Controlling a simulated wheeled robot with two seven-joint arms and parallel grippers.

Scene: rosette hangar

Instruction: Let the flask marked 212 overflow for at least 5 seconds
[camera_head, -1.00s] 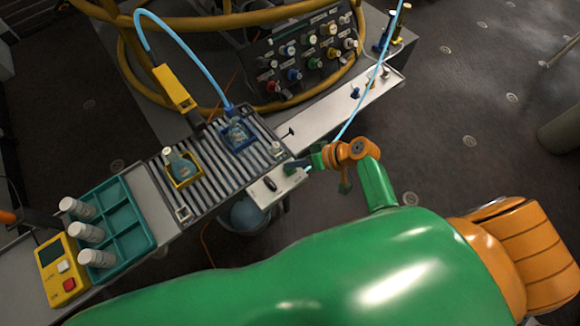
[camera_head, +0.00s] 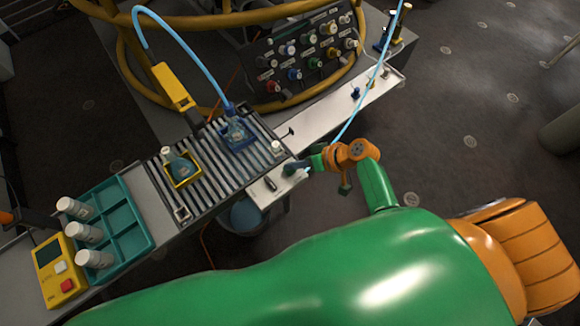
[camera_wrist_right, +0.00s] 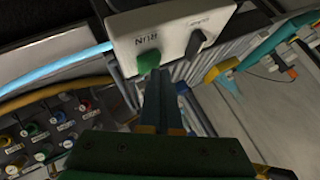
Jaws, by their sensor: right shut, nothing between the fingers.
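A flask with bluish liquid stands in a blue holder (camera_head: 240,146) under the spout end of a light blue hose (camera_head: 195,59). A second flask (camera_head: 179,163) stands in a yellow holder on the same slatted rack. I cannot read 212 on either flask. A white control box (camera_head: 262,197) sits at the rack's near right corner. In the right wrist view the box (camera_wrist_right: 176,22) shows a dark knob (camera_wrist_right: 196,43) and a green button (camera_wrist_right: 149,61) by the word RUN. My right gripper (camera_wrist_right: 163,82) is shut and empty, its tips at the green button; contact is unclear. My left gripper is out of view.
A teal tray (camera_head: 151,241) with several white bottles and a yellow device (camera_head: 47,279) lie at the left. A panel of coloured knobs (camera_head: 310,50) and yellow pipes stand behind. A round vessel (camera_head: 246,214) sits below the rack. Open floor lies at right.

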